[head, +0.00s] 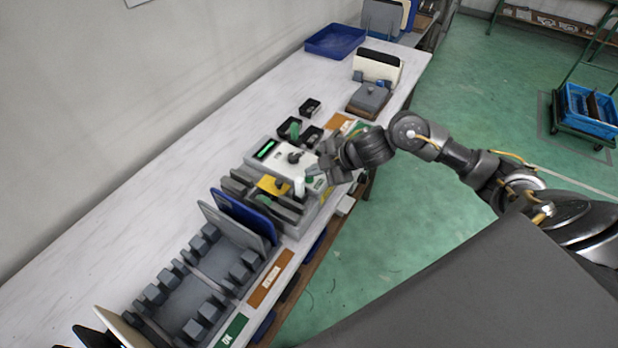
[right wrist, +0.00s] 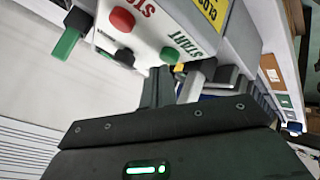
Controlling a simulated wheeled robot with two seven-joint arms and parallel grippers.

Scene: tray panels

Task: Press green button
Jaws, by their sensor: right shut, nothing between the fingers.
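The green button (right wrist: 169,55) sits beside the START label on the white control panel (right wrist: 150,40) in the right wrist view. A red button (right wrist: 122,19) by the STOP label is on the same panel. In the head view the white machine (head: 312,160) stands on the long table, and the green button (head: 309,180) shows small near its front edge. My right gripper (head: 322,176) is shut and empty, close over that front edge. In the right wrist view its dark fingertips (right wrist: 160,75) are just below the green button; I cannot tell whether they touch it. My left gripper is out of view.
Grey slotted tray panels (head: 200,290) and a blue panel (head: 243,216) stand nearer on the table (head: 150,205). Small black bins (head: 310,107) lie behind the machine. A blue tray (head: 335,40) is at the far end. The table's left side is clear.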

